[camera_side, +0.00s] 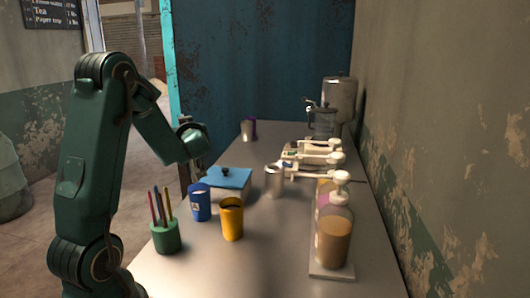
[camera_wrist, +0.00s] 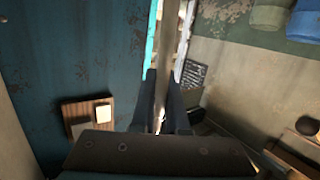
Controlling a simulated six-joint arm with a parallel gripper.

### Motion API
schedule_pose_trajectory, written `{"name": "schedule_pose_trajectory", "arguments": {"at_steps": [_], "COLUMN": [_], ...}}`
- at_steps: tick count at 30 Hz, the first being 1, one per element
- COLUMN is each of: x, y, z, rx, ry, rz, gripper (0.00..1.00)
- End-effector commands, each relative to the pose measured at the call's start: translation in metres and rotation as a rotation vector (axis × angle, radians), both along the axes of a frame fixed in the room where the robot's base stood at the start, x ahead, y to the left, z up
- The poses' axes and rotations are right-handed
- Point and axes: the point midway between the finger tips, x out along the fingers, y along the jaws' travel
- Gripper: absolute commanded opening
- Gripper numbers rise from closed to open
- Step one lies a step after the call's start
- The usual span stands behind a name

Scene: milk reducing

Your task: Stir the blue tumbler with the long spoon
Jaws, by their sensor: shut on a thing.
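The blue tumbler (camera_side: 200,204) stands upright on the counter in the side view, with a light mark on its front. My gripper (camera_side: 185,177) is above and just left of it, pointing down, partly dark against the background. In the wrist view my gripper's two dark fingers (camera_wrist: 161,78) are closed on a long thin greyish shaft, which looks like the long spoon (camera_wrist: 168,40). The spoon's lower end cannot be made out in the side view, so I cannot tell whether it is inside the tumbler.
A yellow tumbler (camera_side: 232,222) stands right of the blue one. A green holder (camera_side: 165,238) with several thin sticks is in front. A blue-lidded box (camera_side: 229,179) is close behind, and a metal cup (camera_side: 274,182) beyond it. Dispensers (camera_side: 334,240) line the right side.

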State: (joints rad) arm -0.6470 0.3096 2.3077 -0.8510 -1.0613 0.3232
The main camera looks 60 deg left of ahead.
Motion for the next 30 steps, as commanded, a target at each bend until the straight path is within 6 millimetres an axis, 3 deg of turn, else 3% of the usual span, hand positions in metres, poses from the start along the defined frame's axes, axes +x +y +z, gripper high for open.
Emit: {"name": "schedule_pose_trajectory", "arguments": {"at_steps": [6,21,30], "x": [0.0,0.0,0.0], "y": [0.0,0.0,0.0], "z": [0.003,0.047,0.05], "rx": [0.002,0.002,0.0], "ry": [-0.002,-0.003,0.0], "rz": [0.0,0.001,-0.001], "gripper": [0.0,0.0,0.0]}}
